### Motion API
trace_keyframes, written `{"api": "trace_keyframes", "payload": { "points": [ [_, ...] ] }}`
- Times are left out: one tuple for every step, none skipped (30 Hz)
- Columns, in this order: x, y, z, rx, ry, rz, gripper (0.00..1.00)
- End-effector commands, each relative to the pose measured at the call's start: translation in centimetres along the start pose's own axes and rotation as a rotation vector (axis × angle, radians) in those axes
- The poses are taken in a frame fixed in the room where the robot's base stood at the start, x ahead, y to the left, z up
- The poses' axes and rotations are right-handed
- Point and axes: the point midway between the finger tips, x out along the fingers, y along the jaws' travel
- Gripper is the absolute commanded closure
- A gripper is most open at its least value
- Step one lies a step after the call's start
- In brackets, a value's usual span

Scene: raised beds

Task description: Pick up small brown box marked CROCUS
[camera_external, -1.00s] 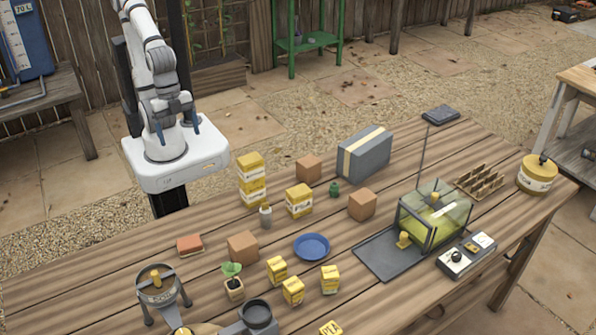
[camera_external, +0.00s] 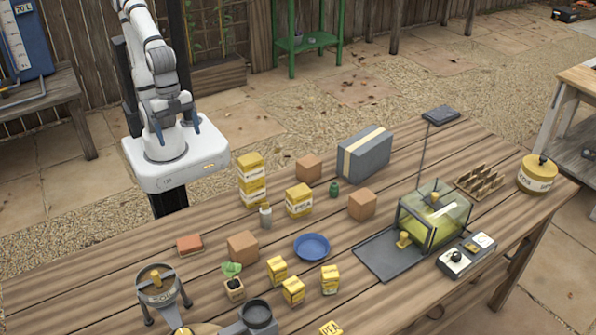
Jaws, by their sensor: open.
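Three plain brown boxes stand apart on the wooden table: one at the back (camera_external: 309,169), one right of the middle (camera_external: 362,204) and one nearer the front left (camera_external: 243,247). I can read no CROCUS mark on any of them, so I cannot tell which is the one named. My gripper (camera_external: 178,129), with blue fingers, is open and empty. It hangs low over my white base behind the table, well apart from all the boxes.
Yellow labelled boxes (camera_external: 299,201) stand among the brown ones, with a stacked pair (camera_external: 252,180) nearby. A glass case (camera_external: 434,216) stands right. Bare planks lie between.

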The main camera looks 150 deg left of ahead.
Motion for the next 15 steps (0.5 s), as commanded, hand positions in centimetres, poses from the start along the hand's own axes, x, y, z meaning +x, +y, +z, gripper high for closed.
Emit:
{"api": "trace_keyframes", "payload": {
  "points": [
    [0.1,0.0,0.0,0.005,0.002,0.000,0.11],
    [0.4,-0.1,-0.1,0.013,0.005,-0.001,0.11],
    [0.9,-0.1,-0.2,0.033,0.014,-0.003,0.11],
    [1.4,-0.2,-0.3,0.058,0.026,-0.006,0.11],
    [2.1,-0.3,-0.5,0.091,0.039,-0.010,0.11],
    [3.2,-0.4,-0.9,0.147,0.063,-0.017,0.11],
    [4.2,-0.6,-1.3,0.199,0.086,-0.025,0.11],
    [5.2,-0.8,-1.7,0.258,0.110,-0.036,0.11],
    [6.5,-1.0,-2.3,0.344,0.146,-0.053,0.11],
    [7.6,-1.2,-2.9,0.415,0.175,-0.070,0.11],
    [8.6,-1.4,-3.4,0.488,0.203,-0.090,0.11],
    [9.8,-1.6,-4.2,0.587,0.240,-0.120,0.11],
    [10.7,-1.8,-4.7,0.659,0.266,-0.144,0.11],
    [11.6,-2.0,-5.2,0.731,0.290,-0.170,0.11],
    [12.7,-2.2,-5.9,0.827,0.322,-0.209,0.11]
  ]
}}
